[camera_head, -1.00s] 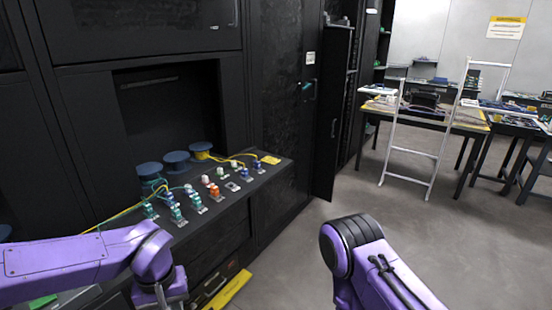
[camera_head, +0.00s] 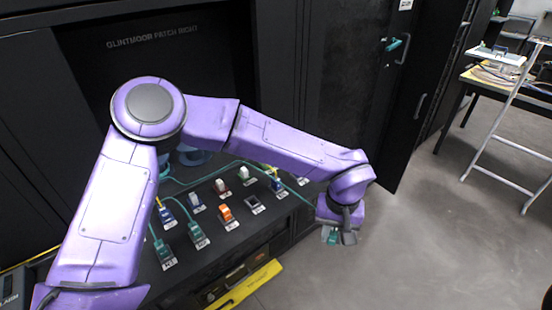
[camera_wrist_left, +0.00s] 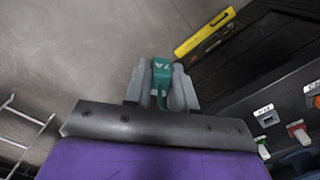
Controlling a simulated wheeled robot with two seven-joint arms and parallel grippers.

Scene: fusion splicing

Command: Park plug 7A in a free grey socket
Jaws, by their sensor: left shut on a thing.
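My left gripper (camera_head: 338,236) is shut on a teal plug, which shows between its fingers in the left wrist view (camera_wrist_left: 162,72). A mark on the plug is too small to read surely. In the head view the gripper hangs beyond the right end of the black panel (camera_head: 225,252), above the floor side. A teal cable (camera_head: 296,192) runs from the gripper back over the panel. A grey socket (camera_head: 252,204) on the panel looks empty; a grey socket (camera_wrist_left: 266,116) also shows at the right of the left wrist view. My right gripper is out of view.
Several plugs stand in rows on the panel: an orange one (camera_head: 225,212), a white one (camera_head: 244,175), teal ones (camera_head: 197,235). My left arm hides part of the panel. A yellow case (camera_head: 244,286) lies low in front. Open floor is at the right.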

